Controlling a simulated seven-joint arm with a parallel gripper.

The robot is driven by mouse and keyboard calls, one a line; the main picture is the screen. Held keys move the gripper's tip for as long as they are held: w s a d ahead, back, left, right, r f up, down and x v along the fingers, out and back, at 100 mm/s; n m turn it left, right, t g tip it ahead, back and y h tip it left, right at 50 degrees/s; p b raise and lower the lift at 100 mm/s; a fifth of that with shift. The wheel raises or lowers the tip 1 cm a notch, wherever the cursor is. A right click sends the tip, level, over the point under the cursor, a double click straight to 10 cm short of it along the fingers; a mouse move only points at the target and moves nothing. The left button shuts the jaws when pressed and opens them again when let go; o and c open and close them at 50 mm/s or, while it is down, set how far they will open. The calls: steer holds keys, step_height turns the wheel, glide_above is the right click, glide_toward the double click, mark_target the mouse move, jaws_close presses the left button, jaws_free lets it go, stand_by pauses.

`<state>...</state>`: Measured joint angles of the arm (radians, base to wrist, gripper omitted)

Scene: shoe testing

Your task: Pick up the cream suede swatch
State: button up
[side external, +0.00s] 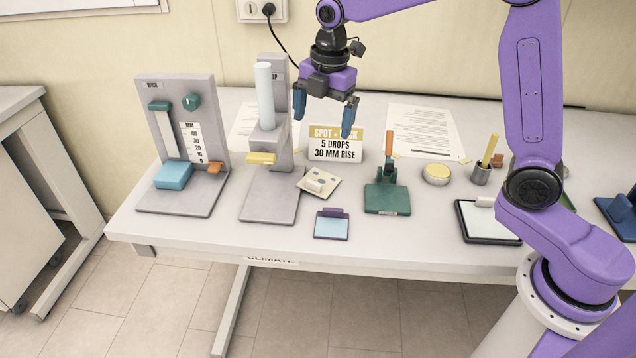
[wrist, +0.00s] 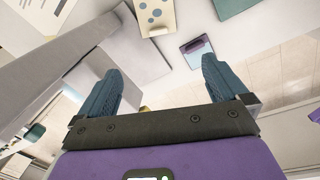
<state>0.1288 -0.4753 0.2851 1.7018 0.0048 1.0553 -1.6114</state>
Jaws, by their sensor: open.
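The cream swatch (side external: 327,193) lies on the table at the right edge of the grey stand's base, with blue-grey spots and a small pale block on it. In the wrist view its spotted face (wrist: 155,17) shows at the top, cut off by the frame edge. My gripper (side external: 323,125) is open and empty, high above the table, above and behind the swatch in the side view. In the wrist view its two blue fingers (wrist: 160,80) are wide apart with nothing between them.
A tall grey stand (side external: 275,205) with a pale cylinder stands left of the swatch. A sign (side external: 335,144) stands behind it. A purple-framed plate (side external: 332,226) lies in front, and a green-based clamp device (side external: 387,198) stands to the right. The table front is partly clear.

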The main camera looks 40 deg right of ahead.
glide_above(315, 182)
steer(key=f, duration=1.1)
steer(key=shift+s+d, duration=0.2)
steer(key=shift+s, duration=0.15)
steer(key=shift+w+a+f, duration=0.1)
steer(key=shift+w+f, duration=0.05)
steer(key=shift+f, duration=0.9)
steer(key=shift+w+a+f, duration=0.1)
steer(key=shift+w+f, duration=0.05)
steer(key=shift+f, duration=0.9)
steer(key=shift+w+f, duration=0.15)
steer(key=shift+f, duration=0.9)
steer(key=c, duration=0.9)
steer(key=shift+r, duration=0.1)
